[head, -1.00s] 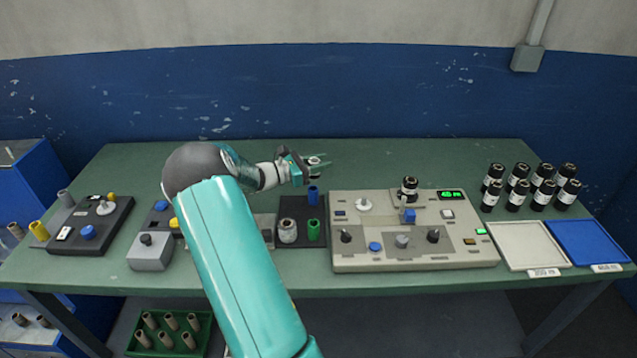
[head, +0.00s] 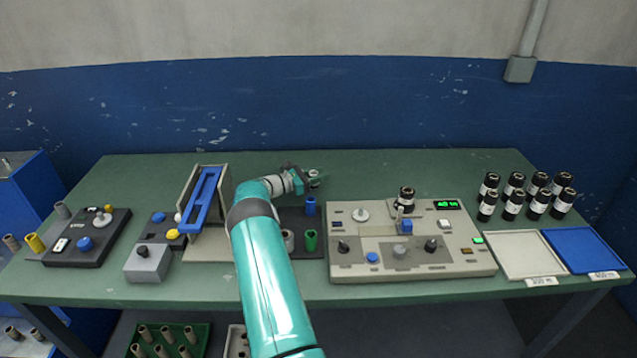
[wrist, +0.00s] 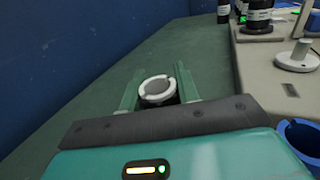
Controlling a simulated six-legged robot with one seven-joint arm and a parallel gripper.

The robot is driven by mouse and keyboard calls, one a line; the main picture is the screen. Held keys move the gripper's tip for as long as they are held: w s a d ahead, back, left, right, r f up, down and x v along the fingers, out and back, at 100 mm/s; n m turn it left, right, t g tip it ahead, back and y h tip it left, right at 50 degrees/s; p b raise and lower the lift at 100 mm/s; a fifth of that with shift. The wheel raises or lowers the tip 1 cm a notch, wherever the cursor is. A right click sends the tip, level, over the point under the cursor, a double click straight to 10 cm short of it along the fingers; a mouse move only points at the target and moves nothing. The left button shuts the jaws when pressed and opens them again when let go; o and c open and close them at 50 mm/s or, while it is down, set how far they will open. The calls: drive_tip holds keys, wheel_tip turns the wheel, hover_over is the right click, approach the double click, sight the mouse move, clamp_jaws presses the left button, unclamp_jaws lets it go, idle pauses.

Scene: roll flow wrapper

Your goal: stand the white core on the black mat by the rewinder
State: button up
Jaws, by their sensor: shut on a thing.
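My gripper (head: 316,176) is beyond the black mat (head: 297,220), left of the rewinder (head: 412,245). In the wrist view my gripper (wrist: 157,82) is shut on the white core (wrist: 152,97), whose pale round rim with a small notch shows between the two fingers. The core's lower part is hidden. In the head view the held core is too small to make out clearly. On the mat stand a blue core (head: 310,206), a green core (head: 311,240) and a whitish core (head: 288,240) partly hidden by my arm.
Several black rolls (head: 530,195) stand at the right behind a white tray (head: 520,256) and a blue tray (head: 585,250). A stand with a blue frame (head: 203,200) and a grey control box (head: 148,262) are left of my arm. The table behind the mat is clear.

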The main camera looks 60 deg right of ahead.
drive_tip(key=shift+f, duration=1.55)
drive_tip(key=shift+f, duration=0.2)
drive_tip(key=o, duration=0.9)
drive_tip(key=shift+o, duration=0.2)
drive_tip(key=shift+r, duration=0.1)
